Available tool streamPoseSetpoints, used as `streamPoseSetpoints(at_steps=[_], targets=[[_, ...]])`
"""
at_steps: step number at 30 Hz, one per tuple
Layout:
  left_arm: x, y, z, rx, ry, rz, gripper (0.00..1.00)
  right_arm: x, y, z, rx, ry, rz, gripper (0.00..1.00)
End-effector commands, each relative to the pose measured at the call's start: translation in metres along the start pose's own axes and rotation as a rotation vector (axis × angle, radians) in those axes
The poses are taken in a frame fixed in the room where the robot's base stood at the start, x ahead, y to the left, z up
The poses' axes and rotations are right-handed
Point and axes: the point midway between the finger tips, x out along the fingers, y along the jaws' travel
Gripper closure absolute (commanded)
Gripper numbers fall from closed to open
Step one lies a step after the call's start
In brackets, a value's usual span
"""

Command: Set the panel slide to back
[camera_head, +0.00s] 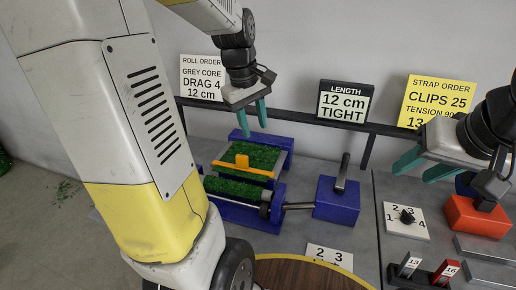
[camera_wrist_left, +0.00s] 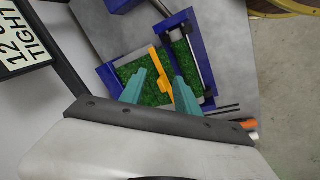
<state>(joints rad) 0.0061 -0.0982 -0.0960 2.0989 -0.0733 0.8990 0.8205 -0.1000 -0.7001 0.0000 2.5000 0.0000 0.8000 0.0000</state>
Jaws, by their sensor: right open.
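The panel slide is a yellow-orange bar with a raised tab (camera_head: 241,163), lying across a green textured panel (camera_head: 262,155) in a blue frame (camera_head: 284,144). The bar sits toward the near part of the panel. My left gripper (camera_head: 252,122) is open and empty above the far side of the panel. In the left wrist view the bar (camera_wrist_left: 158,66) shows between and beyond the open fingers (camera_wrist_left: 162,88); I cannot tell the exact height gap. My right gripper (camera_head: 420,168) is open and empty at the right, well away from the slide.
A green roller (camera_head: 233,188) lies in front of the panel, with a rod to a blue box with a dark lever (camera_head: 337,200). A dial plate (camera_head: 406,218), a red block (camera_head: 476,217) and numbered slots stand at right. Signs and a dark rail run behind.

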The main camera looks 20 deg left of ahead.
Motion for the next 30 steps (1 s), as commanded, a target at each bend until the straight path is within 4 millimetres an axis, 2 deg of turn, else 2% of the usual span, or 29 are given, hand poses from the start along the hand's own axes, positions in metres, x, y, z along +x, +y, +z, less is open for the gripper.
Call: streamPoseSetpoints(at_steps=[1,3,6,12,19,30], targets=[[0.016,0.002,-0.017,-0.094,-0.013,-0.04,0.62,0.0,0.0,0.0,0.0,0.0,0.0,0.56],[0.036,0.002,-0.037,-0.231,-0.02,-0.091,0.62,0.0,0.0,0.0,0.0,0.0,0.0,0.56],[0.063,0.001,-0.061,-0.404,-0.02,-0.156,0.62,0.0,0.0,0.0,0.0,0.0,0.0,0.56],[0.099,-0.006,-0.09,-0.618,-0.004,-0.24,0.62,0.0,0.0,0.0,0.0,0.0,0.0,0.56],[0.118,-0.011,-0.095,-0.667,0.002,-0.259,0.62,0.0,0.0,0.0,0.0,0.0,0.0,0.56],[0.171,-0.024,-0.089,-0.666,0.001,-0.258,0.62,0.0,0.0,0.0,0.0,0.0,0.0,0.56]])
